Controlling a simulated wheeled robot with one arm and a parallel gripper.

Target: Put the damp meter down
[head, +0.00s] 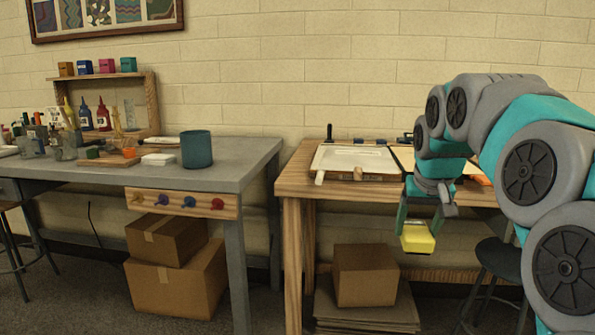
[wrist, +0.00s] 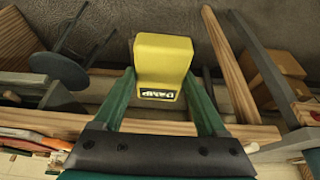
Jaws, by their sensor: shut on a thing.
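The damp meter is a yellow block (head: 418,238) with a dark label reading DAMP, seen in the wrist view (wrist: 164,66). My gripper (head: 418,222) is shut on it, with one green finger on each side. In the head view it hangs in front of the wooden table's front edge, below the tabletop level. In the wrist view, the floor and table parts show behind the meter.
The wooden table (head: 289,186) holds a pale tray (head: 322,160) and other items, partly hidden by my arm. A grey table (head: 235,172) with a teal pot (head: 196,149) stands left. A cardboard box (head: 365,276) and dark stool (head: 500,258) are below.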

